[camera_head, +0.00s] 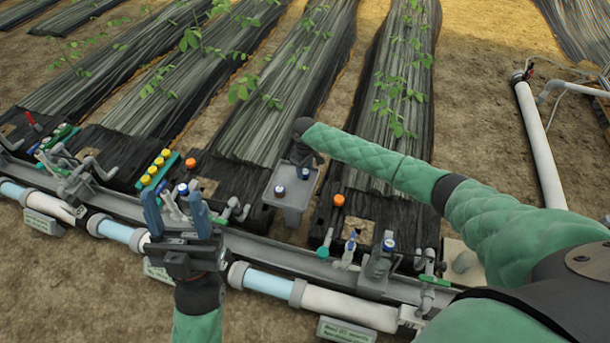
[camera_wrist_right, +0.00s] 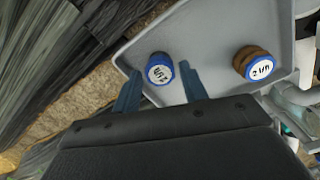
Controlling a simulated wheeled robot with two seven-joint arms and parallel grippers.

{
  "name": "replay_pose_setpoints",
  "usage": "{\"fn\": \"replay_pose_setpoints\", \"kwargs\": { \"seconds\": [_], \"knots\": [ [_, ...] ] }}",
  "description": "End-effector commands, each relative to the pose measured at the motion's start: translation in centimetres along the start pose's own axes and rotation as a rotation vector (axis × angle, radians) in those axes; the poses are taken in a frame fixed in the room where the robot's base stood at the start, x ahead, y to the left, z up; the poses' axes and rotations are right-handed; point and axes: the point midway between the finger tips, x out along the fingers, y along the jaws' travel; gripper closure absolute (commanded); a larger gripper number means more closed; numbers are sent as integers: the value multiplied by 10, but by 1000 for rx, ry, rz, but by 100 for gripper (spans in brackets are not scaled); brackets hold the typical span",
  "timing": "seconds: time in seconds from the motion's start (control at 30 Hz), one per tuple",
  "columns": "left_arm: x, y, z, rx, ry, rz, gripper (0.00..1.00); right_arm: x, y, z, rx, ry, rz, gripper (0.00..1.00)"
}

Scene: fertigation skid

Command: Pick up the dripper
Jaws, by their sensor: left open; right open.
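Two drippers with blue rims and white printed tops stand on a grey tray (camera_head: 291,212). The blue one (camera_wrist_right: 160,68) appears between the fingertips of my right gripper (camera_wrist_right: 160,73) in the right wrist view. The brown-bodied one (camera_wrist_right: 253,63) stands to its right, outside the fingers. My left gripper (camera_head: 176,212) is open and empty near the pipe.
A grey rail with valves and clamps (camera_head: 380,262) and a blue-white pipe (camera_head: 270,284) run along the front. A green rack of yellow-capped pieces (camera_head: 155,170) stands left of the tray. Orange caps (camera_head: 339,200) sit on the black plastic-covered beds.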

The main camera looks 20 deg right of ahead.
Motion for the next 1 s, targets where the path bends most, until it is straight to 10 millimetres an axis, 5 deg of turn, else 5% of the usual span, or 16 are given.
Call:
{"fn": "replay_pose_setpoints", "kwargs": {
  "seconds": [0.4,0.6,1.0],
  "knots": [
    [6,0,-14,3,56,4,47,6,0,0,-1,0,0,57],
    [6,0,-14,3,55,4,47,6,0,0,-1,0,0,90],
    [6,0,-13,3,51,5,47,5,0,0,0,0,0,90]
  ]
}}
